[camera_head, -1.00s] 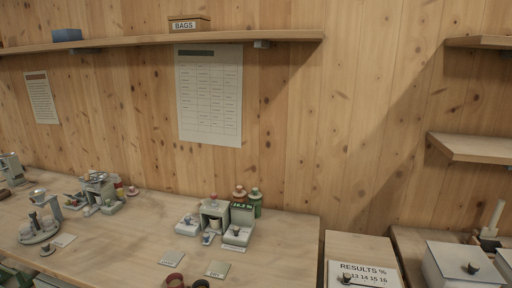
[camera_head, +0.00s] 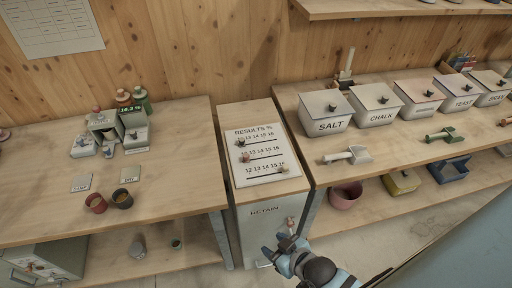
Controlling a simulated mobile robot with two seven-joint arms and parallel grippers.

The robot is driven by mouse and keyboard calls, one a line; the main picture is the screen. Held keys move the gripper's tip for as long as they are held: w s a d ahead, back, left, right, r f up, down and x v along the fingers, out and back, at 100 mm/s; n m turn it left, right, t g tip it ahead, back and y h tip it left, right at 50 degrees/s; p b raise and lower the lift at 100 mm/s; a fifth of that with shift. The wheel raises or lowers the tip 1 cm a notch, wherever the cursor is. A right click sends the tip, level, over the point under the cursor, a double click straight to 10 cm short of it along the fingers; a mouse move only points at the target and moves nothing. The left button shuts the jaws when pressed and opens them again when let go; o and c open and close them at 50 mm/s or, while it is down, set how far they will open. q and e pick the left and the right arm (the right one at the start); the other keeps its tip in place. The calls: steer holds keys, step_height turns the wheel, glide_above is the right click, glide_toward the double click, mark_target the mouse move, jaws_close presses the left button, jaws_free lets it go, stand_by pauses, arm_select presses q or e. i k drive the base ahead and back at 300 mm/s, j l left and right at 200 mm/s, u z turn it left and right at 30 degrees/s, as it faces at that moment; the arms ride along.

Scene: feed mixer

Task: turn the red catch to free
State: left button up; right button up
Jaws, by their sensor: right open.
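My right gripper (camera_head: 277,247) is at the bottom centre, in front of the RETAIN cabinet (camera_head: 255,229). Its blue fingers are open and I see nothing between them. A small pale and reddish piece (camera_head: 291,222) shows just above the fingers, near the cabinet's right edge. It may be the red catch, but it is too small to tell, and I cannot tell whether the gripper touches it. My left gripper is not in view.
A results board (camera_head: 262,153) lies on the cabinet top. Left is a table (camera_head: 165,165) with a small tester (camera_head: 103,128) and two cups. Right is a bench with lidded bins such as SALT (camera_head: 325,113) and a scoop (camera_head: 346,155). A pink bucket (camera_head: 346,195) stands below.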

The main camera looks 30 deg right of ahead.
mark_target(290, 223)
steer(key=l+z, duration=0.15)
steer(key=z, duration=0.35)
steer(key=l+z, duration=0.1)
steer(key=z, duration=0.4)
